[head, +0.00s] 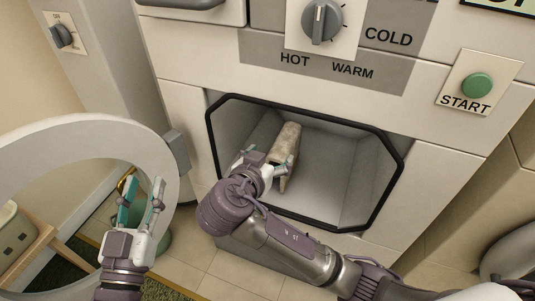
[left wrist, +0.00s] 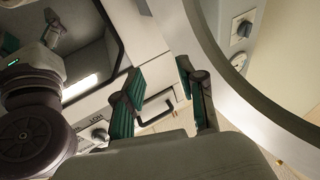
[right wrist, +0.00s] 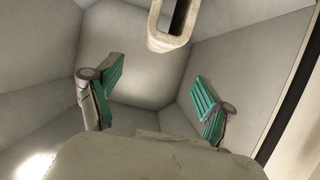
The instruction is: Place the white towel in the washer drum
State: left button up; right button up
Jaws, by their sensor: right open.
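The white towel (head: 286,143), a folded beige-white strip, is inside the open washer drum (head: 335,165), toward its left side. In the right wrist view its looped end (right wrist: 158,38) shows at the top, beyond my fingertips. My right gripper (head: 262,163) reaches into the drum opening beside the towel's near end. Its fingers (right wrist: 155,88) are spread with nothing between them; contact with the towel cannot be told. My left gripper (head: 142,193) is open and empty in front of the round washer door (head: 60,130), also seen in the left wrist view (left wrist: 158,85).
The washer door stands swung open at the left on its hinge (head: 178,152). A black rim (head: 385,190) frames the drum opening. Above are a temperature dial (head: 322,20) and a green START button (head: 477,86). A wooden stool (head: 28,240) stands at the lower left.

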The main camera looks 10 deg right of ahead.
jog(key=s+a+f+n+t+y, duration=0.2)
jog(key=s+a+f+n+y, duration=0.15)
jog(key=n+y, duration=0.55)
pick_arm(q)
jog(key=shift+w+f+g, duration=0.1)
jog(key=shift+f+g, duration=0.5)
jog(key=shift+f, duration=0.1)
pick_arm(e)
jog(key=s+d+r+t+y, duration=0.3)
jog(key=s+d+r+t, duration=0.2)
jog(key=r, duration=0.3)
jog(key=shift+s+d+r+n+t, duration=0.25)
jog(key=shift+d+t, duration=0.25)
jog(key=shift+d, duration=0.35)
